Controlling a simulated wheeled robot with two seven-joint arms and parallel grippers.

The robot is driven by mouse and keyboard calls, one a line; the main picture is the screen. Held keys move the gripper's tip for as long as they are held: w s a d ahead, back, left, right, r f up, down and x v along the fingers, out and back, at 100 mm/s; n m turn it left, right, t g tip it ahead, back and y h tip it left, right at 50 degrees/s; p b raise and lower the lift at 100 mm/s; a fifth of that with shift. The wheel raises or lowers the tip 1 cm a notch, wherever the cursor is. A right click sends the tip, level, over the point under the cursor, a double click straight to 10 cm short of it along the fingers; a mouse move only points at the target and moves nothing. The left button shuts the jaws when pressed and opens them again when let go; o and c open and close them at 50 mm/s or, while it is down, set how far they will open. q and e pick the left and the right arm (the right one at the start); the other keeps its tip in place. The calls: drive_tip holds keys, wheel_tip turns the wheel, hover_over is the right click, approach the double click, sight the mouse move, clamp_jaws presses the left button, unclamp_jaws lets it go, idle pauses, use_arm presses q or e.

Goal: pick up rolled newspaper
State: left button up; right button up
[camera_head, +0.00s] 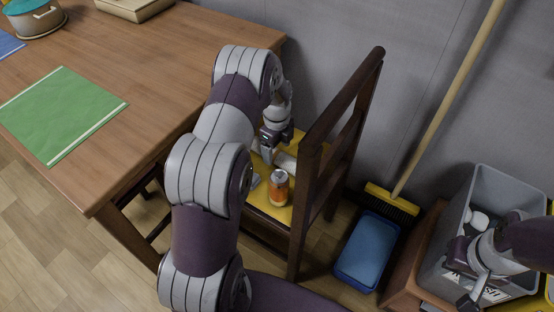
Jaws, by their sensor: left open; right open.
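A pale, whitish object that looks like the rolled newspaper (287,161) lies on the yellow seat (252,205) of a dark wooden chair. Only part of it shows, behind my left gripper and the chair back. My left gripper (269,153) is open and points down just above the seat, close to the pale object. Whether its fingers touch it cannot be told. My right gripper (474,301) is open and low at the right, in front of a grey bin, away from the chair.
An orange can (279,188) stands on the seat near my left gripper. The dark chair back (312,190) rises just right of it. A wooden table (160,60) is at left. A broom (448,100), blue tub (367,250) and grey bin (506,190) are at right.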

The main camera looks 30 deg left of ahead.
sight(277, 152)
use_arm(q)
wheel_tip(277, 152, down, 3)
drive_tip(key=shift+f+b, duration=0.1)
drive_tip(key=shift+b, duration=0.2)
drive_tip(key=shift+r, duration=0.2)
drive_tip(key=c, duration=1.2)
